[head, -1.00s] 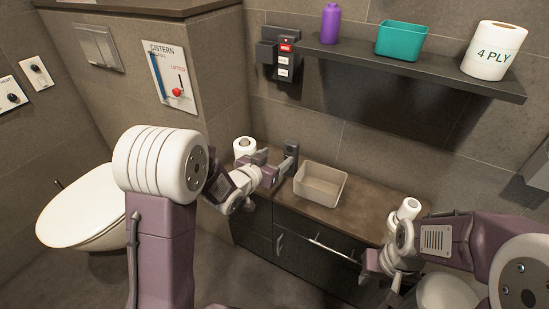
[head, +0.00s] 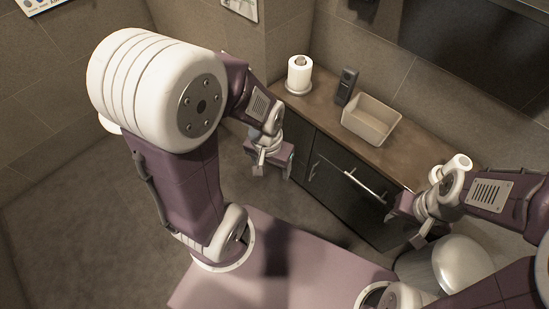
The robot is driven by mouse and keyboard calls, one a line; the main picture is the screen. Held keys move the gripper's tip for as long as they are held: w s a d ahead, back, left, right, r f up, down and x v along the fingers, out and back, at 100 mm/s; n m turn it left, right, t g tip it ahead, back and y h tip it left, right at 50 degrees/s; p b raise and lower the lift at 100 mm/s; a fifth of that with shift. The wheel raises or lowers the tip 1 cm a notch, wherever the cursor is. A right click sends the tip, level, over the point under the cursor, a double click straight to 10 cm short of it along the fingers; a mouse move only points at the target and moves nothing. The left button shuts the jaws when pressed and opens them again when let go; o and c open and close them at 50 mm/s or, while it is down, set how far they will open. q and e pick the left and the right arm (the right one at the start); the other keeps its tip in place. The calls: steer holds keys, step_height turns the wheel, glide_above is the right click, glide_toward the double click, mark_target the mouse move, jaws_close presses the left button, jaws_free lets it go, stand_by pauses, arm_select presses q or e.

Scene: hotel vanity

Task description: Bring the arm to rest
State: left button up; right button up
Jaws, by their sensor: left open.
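My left gripper (head: 273,168) hangs in front of the dark vanity cabinet (head: 335,185), below the counter's front edge. Its fingers point down, are apart and hold nothing. My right gripper (head: 404,228) is low at the right, in front of the cabinet and beside a rounded pale bin (head: 450,262). The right arm partly hides its fingers, and I cannot tell how far apart they are.
On the counter (head: 410,155) stand a paper roll on a holder (head: 299,75), a dark dispenser (head: 347,86) and a beige bin (head: 371,118). A small white roll (head: 458,163) shows behind my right wrist. The floor (head: 90,210) at left is clear.

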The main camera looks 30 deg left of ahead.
step_height(320, 180, up, 24)
steer(key=p, duration=2.4)
steer(key=shift+r, duration=0.2)
